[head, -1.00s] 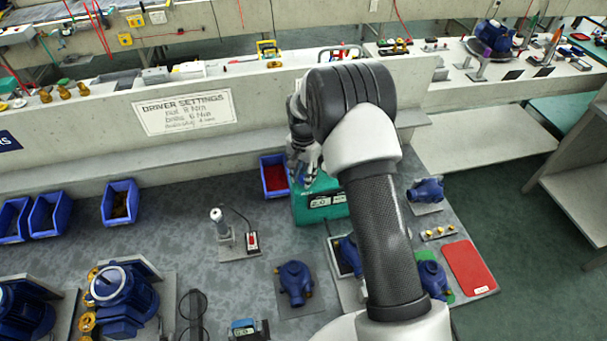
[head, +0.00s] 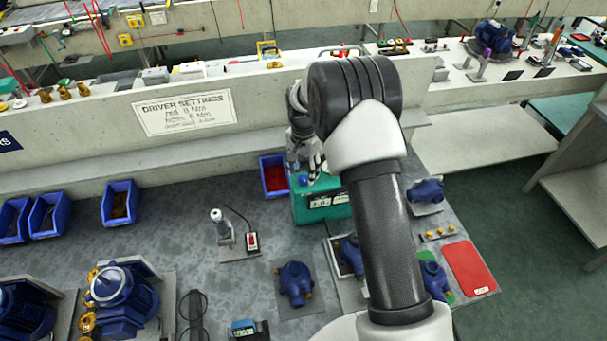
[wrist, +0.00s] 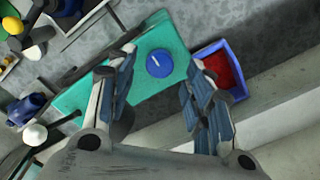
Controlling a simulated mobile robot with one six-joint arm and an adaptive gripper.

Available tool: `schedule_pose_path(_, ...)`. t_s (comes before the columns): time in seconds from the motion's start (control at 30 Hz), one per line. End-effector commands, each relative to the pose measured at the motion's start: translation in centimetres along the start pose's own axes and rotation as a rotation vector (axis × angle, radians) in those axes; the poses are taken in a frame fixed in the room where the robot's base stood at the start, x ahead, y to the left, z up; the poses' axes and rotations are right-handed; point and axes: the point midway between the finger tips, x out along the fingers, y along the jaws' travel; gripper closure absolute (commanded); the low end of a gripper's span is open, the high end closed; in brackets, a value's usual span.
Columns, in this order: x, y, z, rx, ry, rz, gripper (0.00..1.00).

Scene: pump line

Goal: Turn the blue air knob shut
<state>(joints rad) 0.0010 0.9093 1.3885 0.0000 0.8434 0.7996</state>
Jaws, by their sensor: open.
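The blue air knob (wrist: 159,63) is a round dial with a white pointer line. It sits on top of a teal box (wrist: 165,32). In the head view the knob (head: 303,181) shows small on the left of the teal box (head: 305,212), which has a display on its front. My gripper (wrist: 163,60) is open, its two fingers spread apart on either side of the knob in the wrist view, with nothing between them. In the head view my gripper (head: 307,165) hangs just above the box top. I cannot tell the exact height gap, and no contact shows.
A blue bin of red parts (head: 274,178) stands close to the left of the teal box; it shows in the wrist view too (wrist: 236,88). The concrete ledge (head: 200,160) runs behind. Blue pump housings (head: 295,282) and a red tray (head: 469,267) lie in front.

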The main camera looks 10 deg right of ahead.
Motion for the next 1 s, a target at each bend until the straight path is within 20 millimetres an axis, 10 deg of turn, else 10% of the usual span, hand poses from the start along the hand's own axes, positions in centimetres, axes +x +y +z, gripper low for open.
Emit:
schedule_pose_path(0.43,-8.6,-0.1,-0.1,0.000,0.002,-0.002,0.53)
schedule_pose_path(1.0,-9.6,0.0,0.0,0.000,0.000,0.000,0.53)
